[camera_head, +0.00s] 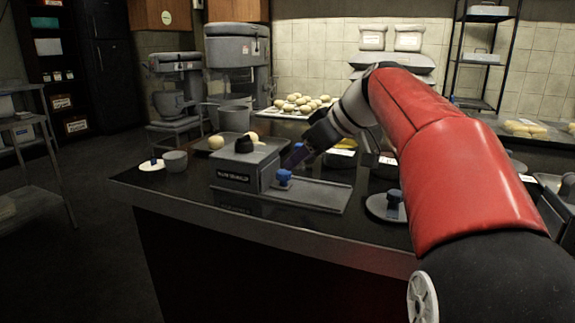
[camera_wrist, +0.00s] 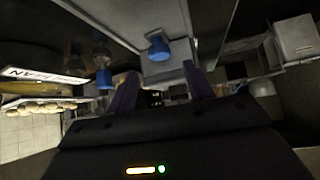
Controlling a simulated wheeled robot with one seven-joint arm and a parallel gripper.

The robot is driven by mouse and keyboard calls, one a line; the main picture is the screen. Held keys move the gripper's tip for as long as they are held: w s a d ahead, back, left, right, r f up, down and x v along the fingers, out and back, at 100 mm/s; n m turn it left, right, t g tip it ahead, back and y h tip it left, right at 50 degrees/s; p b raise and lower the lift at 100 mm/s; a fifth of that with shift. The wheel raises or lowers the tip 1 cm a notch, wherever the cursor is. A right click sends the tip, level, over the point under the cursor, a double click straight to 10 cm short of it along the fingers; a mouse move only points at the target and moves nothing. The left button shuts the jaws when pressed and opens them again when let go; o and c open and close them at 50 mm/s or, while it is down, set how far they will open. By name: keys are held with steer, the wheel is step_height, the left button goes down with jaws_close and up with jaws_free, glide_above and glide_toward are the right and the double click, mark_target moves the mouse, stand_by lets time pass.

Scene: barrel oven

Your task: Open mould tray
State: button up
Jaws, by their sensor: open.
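The mould unit is a grey box (camera_head: 240,168) with a dark nameplate on the counter in the head view. A flat grey plate (camera_head: 315,195) extends to the right from its foot. A blue knob (camera_head: 284,178) sits at the box's right end, above the plate; it also shows in the wrist view (camera_wrist: 158,48) against a grey surface. I cannot tell whether the tray is drawn out. My gripper (camera_head: 293,158) is just above and to the right of the knob. Its two dark fingers (camera_wrist: 160,75) are apart, with the knob beyond their tips and nothing visibly held.
A dark round piece (camera_head: 244,144) and pale dough (camera_head: 256,138) are on top of the box. A round grey base with a blue knob (camera_head: 393,200) stands right. The counter's front left is clear.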

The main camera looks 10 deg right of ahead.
mark_target(284, 172)
steer(key=x, duration=0.5)
steer(key=shift+f, duration=0.1)
